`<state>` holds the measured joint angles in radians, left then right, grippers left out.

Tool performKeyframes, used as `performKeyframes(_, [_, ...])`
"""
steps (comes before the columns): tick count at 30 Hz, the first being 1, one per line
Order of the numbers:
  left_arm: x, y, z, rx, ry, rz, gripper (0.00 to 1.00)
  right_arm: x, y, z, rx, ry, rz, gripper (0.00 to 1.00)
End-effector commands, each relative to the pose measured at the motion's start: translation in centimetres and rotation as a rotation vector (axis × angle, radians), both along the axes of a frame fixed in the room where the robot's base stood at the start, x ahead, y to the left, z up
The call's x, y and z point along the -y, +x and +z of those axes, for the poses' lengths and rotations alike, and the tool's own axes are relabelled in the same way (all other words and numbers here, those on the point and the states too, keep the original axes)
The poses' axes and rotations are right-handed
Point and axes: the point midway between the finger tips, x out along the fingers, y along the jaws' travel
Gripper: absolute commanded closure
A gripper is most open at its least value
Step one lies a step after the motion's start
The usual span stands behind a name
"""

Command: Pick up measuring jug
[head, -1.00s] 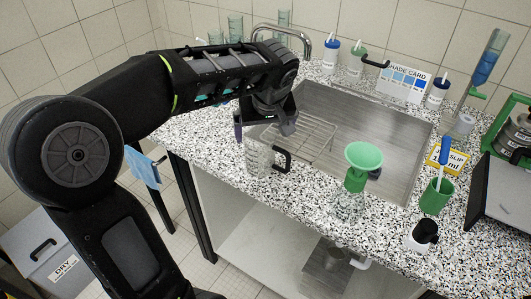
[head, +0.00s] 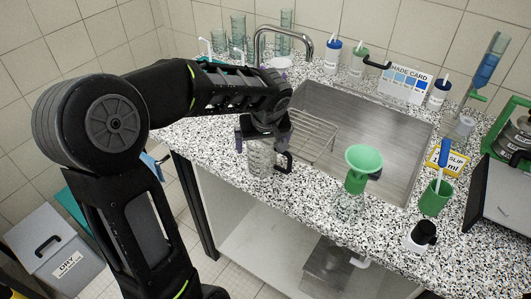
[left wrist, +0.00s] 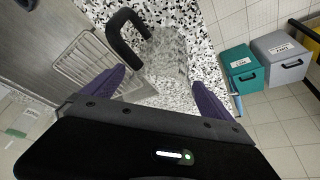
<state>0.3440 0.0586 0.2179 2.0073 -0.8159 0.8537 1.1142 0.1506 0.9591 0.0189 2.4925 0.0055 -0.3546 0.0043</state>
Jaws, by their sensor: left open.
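The measuring jug (head: 261,160) is clear, with a black handle on its right side. It stands upright on the speckled counter near the front edge, left of the sink. It also shows in the left wrist view (left wrist: 167,58), ahead of my fingers, with its black handle toward the upper left. My left gripper (head: 261,142) is open over the top of the jug, with its purple fingers on either side of it in the head view. In the left wrist view the open fingers (left wrist: 152,96) are spread wide and nothing is seen clamped between them. My right gripper is not in view.
A steel sink (head: 385,127) with a wire rack (head: 313,137) lies right of the jug. A green funnel (head: 364,160) stands on a clear vessel to the right. Several glass cylinders (head: 238,30) stand behind.

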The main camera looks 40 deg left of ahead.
Motion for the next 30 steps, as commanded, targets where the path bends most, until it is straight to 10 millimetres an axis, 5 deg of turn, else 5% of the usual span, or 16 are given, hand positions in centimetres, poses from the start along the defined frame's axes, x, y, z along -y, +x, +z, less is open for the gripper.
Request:
performKeyframes(5, [-0.38,0.43,-1.37,0.001,-0.001,0.000,0.03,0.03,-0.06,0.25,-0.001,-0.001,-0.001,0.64])
performKeyframes(22, [-0.38,0.43,-1.36,0.002,-0.001,-0.001,0.03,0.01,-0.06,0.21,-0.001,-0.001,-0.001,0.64])
performKeyframes(30, [-0.39,0.42,-1.35,0.001,0.000,0.000,0.25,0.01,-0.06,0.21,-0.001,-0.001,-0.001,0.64])
